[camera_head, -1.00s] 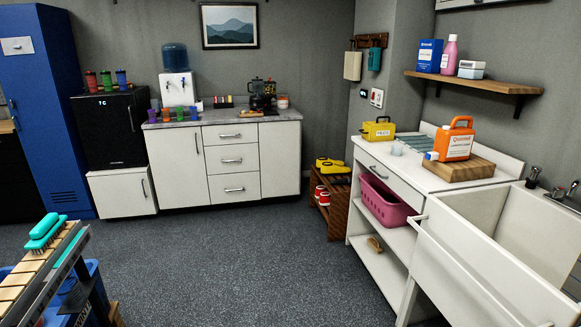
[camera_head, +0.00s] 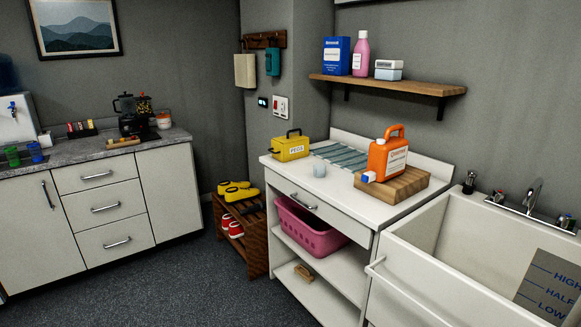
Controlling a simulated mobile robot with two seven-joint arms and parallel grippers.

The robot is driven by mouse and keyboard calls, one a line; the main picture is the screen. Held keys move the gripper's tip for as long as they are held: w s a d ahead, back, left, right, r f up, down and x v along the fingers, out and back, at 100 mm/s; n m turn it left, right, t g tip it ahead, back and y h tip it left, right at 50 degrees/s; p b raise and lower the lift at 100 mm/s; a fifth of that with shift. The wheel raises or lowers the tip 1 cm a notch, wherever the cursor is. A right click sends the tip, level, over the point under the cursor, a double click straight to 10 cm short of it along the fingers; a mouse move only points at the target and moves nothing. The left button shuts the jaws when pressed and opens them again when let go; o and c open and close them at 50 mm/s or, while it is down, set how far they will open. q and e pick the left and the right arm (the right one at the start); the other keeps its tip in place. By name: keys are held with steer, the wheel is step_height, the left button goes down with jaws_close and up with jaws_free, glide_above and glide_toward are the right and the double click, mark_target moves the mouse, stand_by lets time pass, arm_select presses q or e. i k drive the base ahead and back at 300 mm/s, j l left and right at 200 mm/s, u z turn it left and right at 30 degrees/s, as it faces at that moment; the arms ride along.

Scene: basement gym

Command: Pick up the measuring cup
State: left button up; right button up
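Neither of my grippers is in view.
A white sink (camera_head: 440,250) adjoins the counter on the right. A wooden shelf (camera_head: 400,86) with bottles and boxes hangs above. A pink basket (camera_head: 310,230) sits under the counter. Dark floor (camera_head: 180,285) is clear in front.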

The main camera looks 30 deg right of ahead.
mark_target(320, 171)
steer(key=i, duration=1.35)
steer(key=i+j+z, duration=0.1)
steer(key=i+z, duration=0.3)
steer(key=i+j+z, duration=0.3)
steer(key=i+z, duration=0.15)
steer(key=i, duration=0.15)
